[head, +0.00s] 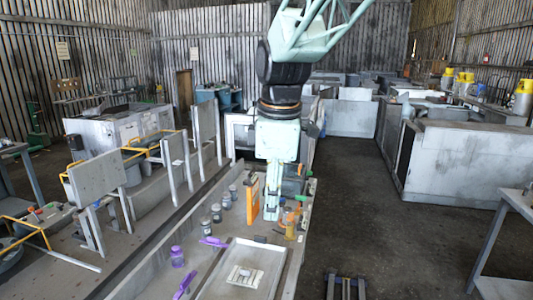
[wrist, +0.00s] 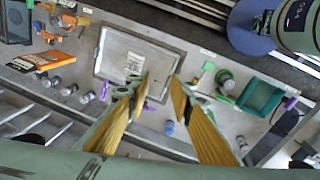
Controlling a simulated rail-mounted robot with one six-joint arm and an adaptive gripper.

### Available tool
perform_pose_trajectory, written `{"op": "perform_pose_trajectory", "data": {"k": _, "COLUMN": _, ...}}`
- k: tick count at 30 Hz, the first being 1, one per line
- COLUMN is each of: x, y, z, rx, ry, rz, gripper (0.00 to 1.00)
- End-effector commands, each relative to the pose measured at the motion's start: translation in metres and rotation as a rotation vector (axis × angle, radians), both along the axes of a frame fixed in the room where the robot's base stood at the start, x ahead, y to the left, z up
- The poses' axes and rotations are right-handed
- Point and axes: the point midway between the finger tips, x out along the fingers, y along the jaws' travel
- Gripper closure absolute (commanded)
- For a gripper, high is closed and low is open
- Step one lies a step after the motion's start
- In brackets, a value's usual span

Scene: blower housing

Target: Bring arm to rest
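My gripper (wrist: 161,77) shows in the wrist view, its two long yellow-lined fingers spread apart with nothing between them. It is open and appears to be above the bench, with the fingertips in front of the lower edge of a grey metal tray (wrist: 180,60). My mint-green arm rises over the bench in the head view and its truss link runs out of the top of the picture.
The tray (head: 217,287) holds a small pale part (head: 244,276). A teal bin (wrist: 262,97) is at the wrist view's right. The floor aisle (head: 350,215) is mostly open.

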Motion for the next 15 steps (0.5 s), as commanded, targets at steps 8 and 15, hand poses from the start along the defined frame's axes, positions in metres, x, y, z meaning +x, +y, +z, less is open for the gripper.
{"op": "perform_pose_trajectory", "data": {"k": 8, "x": -0.039, "y": -0.039, "z": 0.021, "rx": 0.032, "ry": -0.016, "rz": -0.191, "gripper": 0.79}}
{"op": "perform_pose_trajectory", "data": {"k": 15, "x": -0.075, "y": -0.069, "z": 0.034, "rx": 0.062, "ry": -0.028, "rz": -0.358, "gripper": 0.79}}
